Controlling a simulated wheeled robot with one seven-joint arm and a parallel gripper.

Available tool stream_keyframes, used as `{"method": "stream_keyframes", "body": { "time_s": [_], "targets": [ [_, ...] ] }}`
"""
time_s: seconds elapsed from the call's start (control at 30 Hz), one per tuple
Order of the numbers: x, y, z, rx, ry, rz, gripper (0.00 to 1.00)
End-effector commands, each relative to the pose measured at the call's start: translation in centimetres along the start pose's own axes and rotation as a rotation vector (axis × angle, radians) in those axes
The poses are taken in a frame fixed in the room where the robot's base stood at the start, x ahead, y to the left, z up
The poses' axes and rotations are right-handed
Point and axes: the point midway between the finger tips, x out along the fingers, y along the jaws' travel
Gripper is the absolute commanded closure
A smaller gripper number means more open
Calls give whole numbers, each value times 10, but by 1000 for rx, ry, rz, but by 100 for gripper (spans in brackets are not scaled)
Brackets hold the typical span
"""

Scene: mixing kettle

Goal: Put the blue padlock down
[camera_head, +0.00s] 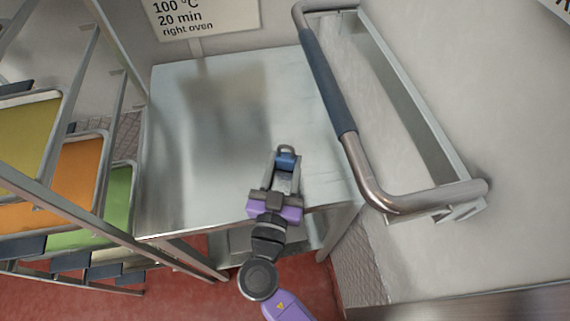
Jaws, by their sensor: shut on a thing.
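The blue padlock (286,161) has a grey shackle that points away from me. It is between the fingertips of my gripper (284,172), which is shut on it. My gripper reaches over the front part of the steel table (195,130), near its right side. The padlock shows over the bare table top. From this one view I cannot tell whether the padlock touches the table or is held above it.
The table top is clear around my gripper. A large metal handle (325,80) with a dark grip borders the table's right side. A rack with coloured trays (80,165) stands at the left. A sign (200,15) reading "100 °C 20 min right oven" is behind the table.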

Motion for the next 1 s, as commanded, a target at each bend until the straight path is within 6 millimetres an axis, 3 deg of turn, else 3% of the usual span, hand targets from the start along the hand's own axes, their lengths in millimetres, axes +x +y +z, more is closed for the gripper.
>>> {"method": "stream_keyframes", "body": {
  "time_s": [0.03,0.07,0.17,0.53,0.77,0.83,1.0],
  "targets": [
    [-2,2,16,-9,-25,-2,100],
    [-2,2,17,-9,-25,-2,55],
    [-3,3,18,-9,-26,-2,37],
    [-3,3,16,-9,-27,-1,37],
    [-3,3,1,-9,-27,-2,37],
    [-16,2,9,-9,-27,-4,37],
    [-55,1,6,-8,-23,-5,37]
  ]
}}
